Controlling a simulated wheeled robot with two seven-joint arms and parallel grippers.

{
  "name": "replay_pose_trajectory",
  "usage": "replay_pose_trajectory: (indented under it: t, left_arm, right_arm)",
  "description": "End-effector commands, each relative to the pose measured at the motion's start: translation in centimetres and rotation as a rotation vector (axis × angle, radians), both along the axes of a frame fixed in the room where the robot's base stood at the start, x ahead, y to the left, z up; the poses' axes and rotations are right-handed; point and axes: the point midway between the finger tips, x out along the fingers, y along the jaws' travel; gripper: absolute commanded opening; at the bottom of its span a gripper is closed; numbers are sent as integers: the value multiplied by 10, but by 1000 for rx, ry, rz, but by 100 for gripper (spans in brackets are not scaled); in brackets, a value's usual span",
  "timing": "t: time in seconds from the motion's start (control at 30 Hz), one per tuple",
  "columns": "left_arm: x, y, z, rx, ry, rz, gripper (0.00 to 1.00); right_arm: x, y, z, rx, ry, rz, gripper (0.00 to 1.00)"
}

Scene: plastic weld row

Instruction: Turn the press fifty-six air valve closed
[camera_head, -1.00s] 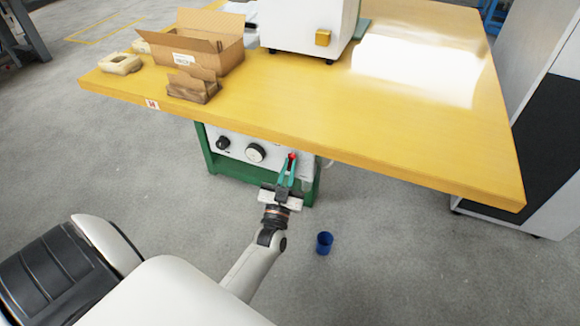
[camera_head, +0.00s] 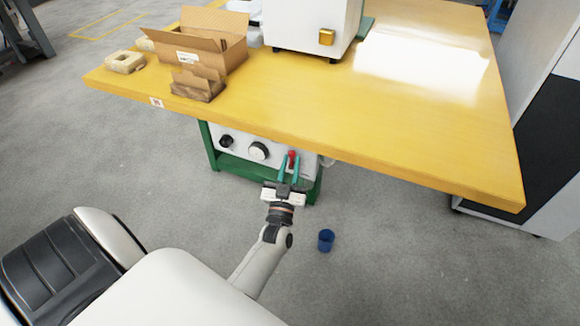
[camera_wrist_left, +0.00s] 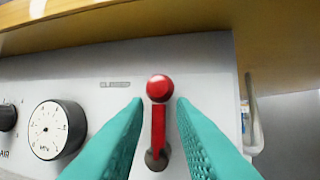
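The air valve's red lever (camera_wrist_left: 159,118) stands upright on the white panel under the table, with a round red knob on top and a dark pivot below. It also shows in the head view (camera_head: 292,157). My left gripper (camera_head: 289,160) is open, with its two teal fingers on either side of the lever. In the left wrist view the left gripper (camera_wrist_left: 159,108) shows a gap between each finger and the lever. My right gripper is in neither view.
The panel (camera_wrist_left: 95,75) also carries a round gauge (camera_wrist_left: 57,130) and a black knob (camera_wrist_left: 8,117). The yellow tabletop (camera_head: 400,130) overhangs it. Boxes (camera_head: 200,45) stand on the table. A blue cup (camera_head: 326,240) is on the floor, right of my left arm.

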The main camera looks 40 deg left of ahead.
Motion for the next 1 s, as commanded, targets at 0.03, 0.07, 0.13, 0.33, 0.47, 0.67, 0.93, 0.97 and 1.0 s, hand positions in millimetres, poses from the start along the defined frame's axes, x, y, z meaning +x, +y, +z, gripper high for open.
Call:
replay_pose_trajectory:
  t: [0.03, 0.07, 0.13, 0.33, 0.47, 0.67, 0.93, 0.97, 1.0]
  left_arm:
    - [0, 0, 0, 0, 1, 0, 31]
    - [0, 0, 0, 0, 1, 0, 33]
    - [0, 1, -1, 1, 3, 1, 33]
    - [-1, 1, -2, 1, 6, 1, 33]
    - [-10, -3, -7, 0, 9, 1, 33]
    - [-42, -19, -22, 0, 10, 0, 33]
    - [-85, -40, -41, -1, 7, 1, 33]
    - [-89, -41, -42, -1, 7, 0, 33]
    - [-92, -43, -44, 0, 5, 0, 33]
  right_arm:
    - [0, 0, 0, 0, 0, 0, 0]
    - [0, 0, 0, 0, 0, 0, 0]
    - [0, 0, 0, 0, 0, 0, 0]
    - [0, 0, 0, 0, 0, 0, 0]
    - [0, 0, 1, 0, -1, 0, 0]
    - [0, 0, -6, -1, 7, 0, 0]
    - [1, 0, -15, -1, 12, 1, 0]
    - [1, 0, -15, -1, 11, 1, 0]
    - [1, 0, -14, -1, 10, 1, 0]
